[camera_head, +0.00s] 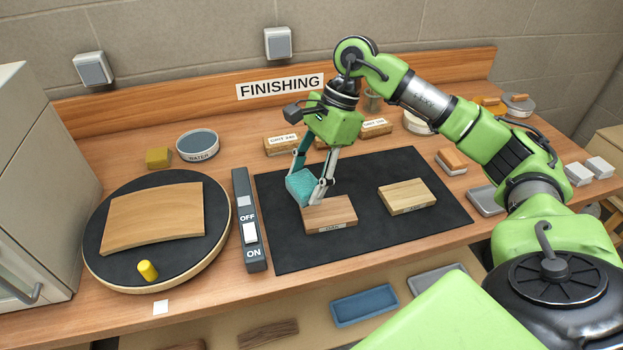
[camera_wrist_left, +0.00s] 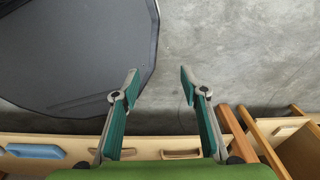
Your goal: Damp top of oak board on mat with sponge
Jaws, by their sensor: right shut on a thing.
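My right gripper (camera_head: 312,188) is shut on a teal sponge (camera_head: 299,186). It holds the sponge at the back left corner of a reddish-brown board (camera_head: 332,216) on the black mat (camera_head: 285,249); I cannot tell whether they touch. A paler, yellowish board (camera_head: 408,196) lies on the mat further right. Both boards have small labels on their front edges, too small to read, so I cannot confirm which is oak. My left gripper (camera_wrist_left: 158,84) is open and empty in the left wrist view, above the grey floor, away from the bench.
A dish marked WATER (camera_head: 198,145) and a yellow block (camera_head: 158,158) stand at the back left. A round turntable (camera_head: 222,219) holds a curved wooden panel (camera_head: 152,219). A switch box (camera_head: 247,218) stands between turntable and mat. Grit blocks (camera_head: 281,145) line the mat's back.

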